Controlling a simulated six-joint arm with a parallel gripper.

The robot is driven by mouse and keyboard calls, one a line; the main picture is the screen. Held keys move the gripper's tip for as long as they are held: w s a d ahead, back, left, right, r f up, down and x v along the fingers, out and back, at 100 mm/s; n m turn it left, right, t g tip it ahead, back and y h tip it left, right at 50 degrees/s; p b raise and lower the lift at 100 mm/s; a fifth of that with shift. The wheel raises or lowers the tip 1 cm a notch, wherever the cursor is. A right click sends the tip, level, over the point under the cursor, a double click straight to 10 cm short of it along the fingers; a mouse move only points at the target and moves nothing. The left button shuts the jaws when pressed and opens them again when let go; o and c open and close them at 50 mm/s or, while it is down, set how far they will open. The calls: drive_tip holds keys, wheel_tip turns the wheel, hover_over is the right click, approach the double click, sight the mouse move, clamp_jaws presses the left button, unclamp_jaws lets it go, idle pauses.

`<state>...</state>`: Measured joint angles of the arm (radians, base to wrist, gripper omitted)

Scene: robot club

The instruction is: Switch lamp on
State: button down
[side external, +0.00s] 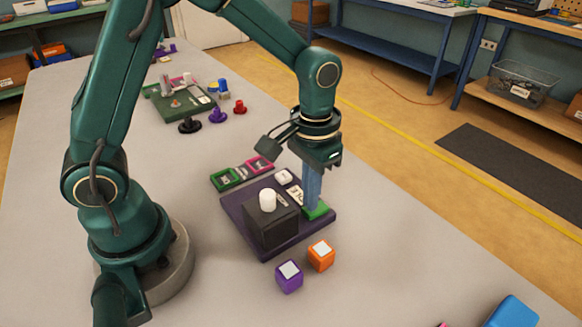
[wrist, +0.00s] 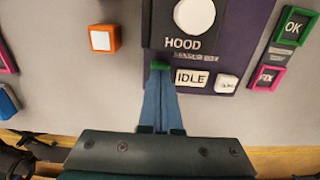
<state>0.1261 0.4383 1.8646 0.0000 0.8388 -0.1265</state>
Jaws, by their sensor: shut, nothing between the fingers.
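A dark box (side external: 271,228) with a round white top piece (side external: 267,200) stands on a purple base plate (side external: 236,209). In the wrist view the box face (wrist: 155,22) reads HOOD beside the white round piece (wrist: 194,16). A green part (side external: 319,211) sits on the plate's right edge; a strip of it shows in the wrist view (wrist: 161,65). My gripper (side external: 313,206) is shut and empty, blue fingers pointing down, tips at the green part (wrist: 160,72); touching or not I cannot tell. A white IDLE label (wrist: 191,78) lies beside it. I cannot tell which part is the lamp.
Orange (side external: 321,256) and purple (side external: 289,276) cubes lie in front of the plate. A small white block (side external: 284,177), a green OK frame (side external: 226,179) and a pink frame (side external: 260,165) are behind. Another panel with knobs stands farther back. The table's right front is mostly clear.

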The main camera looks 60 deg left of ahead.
drive_tip(key=shift+f, duration=0.6)
drive_tip(key=shift+r, duration=3.55)
drive_tip(key=s+a+r+t, duration=0.2)
drive_tip(key=s+r+t, duration=0.15)
drive_tip(key=r, duration=0.35)
drive_tip(key=s+a+f+t, duration=0.1)
drive_tip(key=s+t, duration=0.1)
drive_tip(key=s, duration=0.5)
drive_tip(key=shift+s+a+f, duration=0.25)
drive_tip(key=shift+s+f, duration=0.1)
